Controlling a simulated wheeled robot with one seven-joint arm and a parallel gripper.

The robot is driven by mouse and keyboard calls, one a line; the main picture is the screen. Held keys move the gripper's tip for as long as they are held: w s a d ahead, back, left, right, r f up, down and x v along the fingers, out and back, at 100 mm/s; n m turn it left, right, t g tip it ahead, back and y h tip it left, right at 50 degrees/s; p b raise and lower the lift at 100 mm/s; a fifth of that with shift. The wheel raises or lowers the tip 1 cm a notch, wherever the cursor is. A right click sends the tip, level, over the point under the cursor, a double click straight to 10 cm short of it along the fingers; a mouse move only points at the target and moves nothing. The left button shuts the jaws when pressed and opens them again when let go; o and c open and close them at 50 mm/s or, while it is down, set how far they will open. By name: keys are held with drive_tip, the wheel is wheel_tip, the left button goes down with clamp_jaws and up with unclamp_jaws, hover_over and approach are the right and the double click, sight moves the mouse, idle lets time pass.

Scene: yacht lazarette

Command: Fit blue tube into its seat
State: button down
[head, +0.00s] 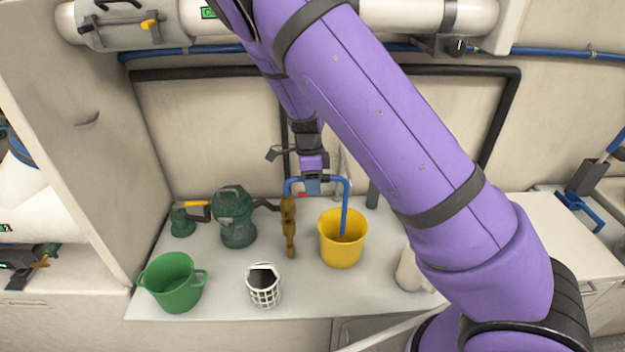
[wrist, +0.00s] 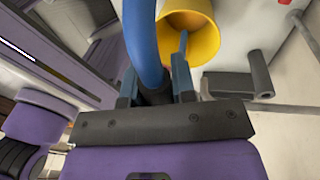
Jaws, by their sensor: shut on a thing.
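The blue tube (head: 347,200) is bent like an upside-down U. My gripper (head: 313,180) is shut on its upper stretch, above the counter. The right leg hangs down into the mouth of the yellow bucket (head: 341,252); its lower end is hidden inside. The left leg drops behind or beside a brown fitting (head: 289,222); I cannot tell whether they touch. In the wrist view the thick near part of the tube (wrist: 144,40) runs up from between the fingers (wrist: 154,90), with the yellow bucket (wrist: 207,30) beyond. I cannot identify the tube's seat with certainty.
On the counter (head: 215,305) stand a green bucket (head: 173,284), a white basket (head: 264,287), a dark green pump (head: 235,217) and a smaller green item (head: 182,222). A pale container (head: 412,273) is partly hidden by my arm. The wall is close behind.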

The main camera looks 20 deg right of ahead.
drive_tip(key=shift+w+x, duration=0.2)
drive_tip(key=shift+x, duration=0.75)
drive_tip(key=shift+w+x, duration=0.2)
drive_tip(key=shift+x, duration=0.75)
drive_tip(key=shift+w+x, duration=0.25)
drive_tip(key=shift+x, duration=0.95)
drive_tip(key=shift+w+x, duration=0.25)
drive_tip(key=shift+x, duration=0.95)
drive_tip(key=c, duration=0.9)
unclamp_jaws()
drive_tip(key=shift+f, duration=0.1)
drive_tip(key=shift+o, duration=0.2)
drive_tip(key=v, duration=1)
drive_tip(key=shift+r, duration=0.4)
